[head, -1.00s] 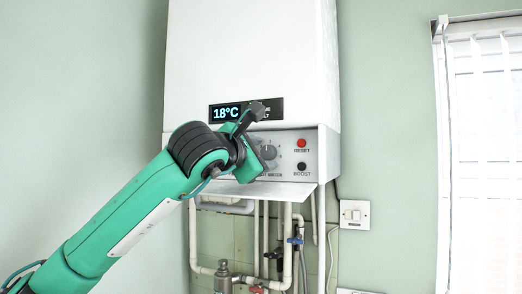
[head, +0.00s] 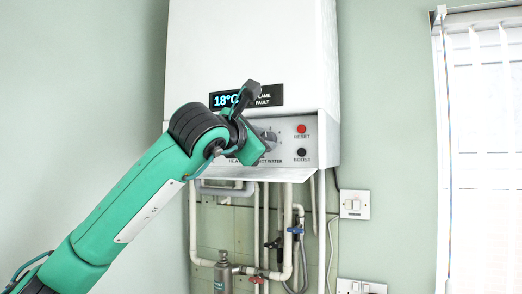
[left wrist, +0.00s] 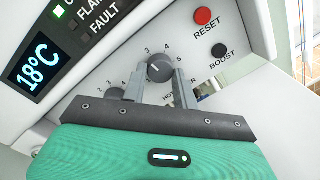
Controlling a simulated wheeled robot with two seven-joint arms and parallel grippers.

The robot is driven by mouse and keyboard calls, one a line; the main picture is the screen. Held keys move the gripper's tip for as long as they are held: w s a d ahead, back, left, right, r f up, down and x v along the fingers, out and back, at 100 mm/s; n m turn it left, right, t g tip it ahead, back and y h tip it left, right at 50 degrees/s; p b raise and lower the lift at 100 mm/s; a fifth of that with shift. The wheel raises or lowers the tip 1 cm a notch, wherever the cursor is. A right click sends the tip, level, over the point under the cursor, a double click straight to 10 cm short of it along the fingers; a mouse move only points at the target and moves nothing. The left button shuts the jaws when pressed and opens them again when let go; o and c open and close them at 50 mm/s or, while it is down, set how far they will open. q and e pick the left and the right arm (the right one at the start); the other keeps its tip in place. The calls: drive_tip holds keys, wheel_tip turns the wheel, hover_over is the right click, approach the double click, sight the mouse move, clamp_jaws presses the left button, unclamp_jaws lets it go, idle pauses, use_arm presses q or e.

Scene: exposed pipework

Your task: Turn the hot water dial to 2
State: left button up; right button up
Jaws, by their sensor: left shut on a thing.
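The hot water dial (left wrist: 159,68) is a round grey knob on the boiler's control panel, with numerals 3, 4 and 5 readable around it in the left wrist view. My left gripper (left wrist: 160,82) is shut on it, one finger on each side. I cannot tell for sure which number the dial points to. In the head view, the dial (head: 270,139) shows just right of my left gripper (head: 263,143), which hides part of the panel. My right gripper is not in view.
A second grey dial (left wrist: 115,93) sits close to the left finger. The red RESET button (head: 301,129) and black BOOST button (head: 301,152) are to the right. The display (head: 225,99) reads 18°C. An open flap (head: 258,174) juts out below, above pipes (head: 287,225).

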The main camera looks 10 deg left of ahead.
use_arm(q)
drive_tip(key=n+b, duration=0.2)
drive_tip(key=b, duration=0.1)
drive_tip(key=n+b, duration=0.2)
drive_tip(key=b, duration=0.1)
drive_tip(key=f+n+b, duration=0.1)
drive_tip(key=n+b, duration=0.1)
drive_tip(key=b, duration=0.2)
drive_tip(key=shift+d+n+t, duration=0.1)
drive_tip(key=shift+n+t, duration=0.2)
drive_tip(key=shift+n, duration=0.1)
drive_tip(key=shift+r+n+b, duration=0.15)
drive_tip(key=shift+n+b, duration=0.55)
drive_tip(key=shift+n, duration=0.1)
drive_tip(key=shift+r+n+b, duration=0.15)
drive_tip(key=shift+n+b, duration=0.5)
drive_tip(key=shift+n, duration=0.15)
drive_tip(key=o, duration=1)
drive_tip(key=shift+w, duration=0.1)
drive_tip(key=b+v, duration=0.1)
drive_tip(key=v, duration=0.1)
drive_tip(key=b+v, duration=0.1)
drive_tip(key=v, duration=0.2)
drive_tip(key=b+v, duration=0.2)
drive_tip(key=v, duration=0.1)
drive_tip(key=shift+s+f, duration=0.2)
drive_tip(key=shift+f, duration=0.05)
drive_tip(key=shift+b+v, duration=0.8)
drive_tip(key=shift+v, duration=1.95)
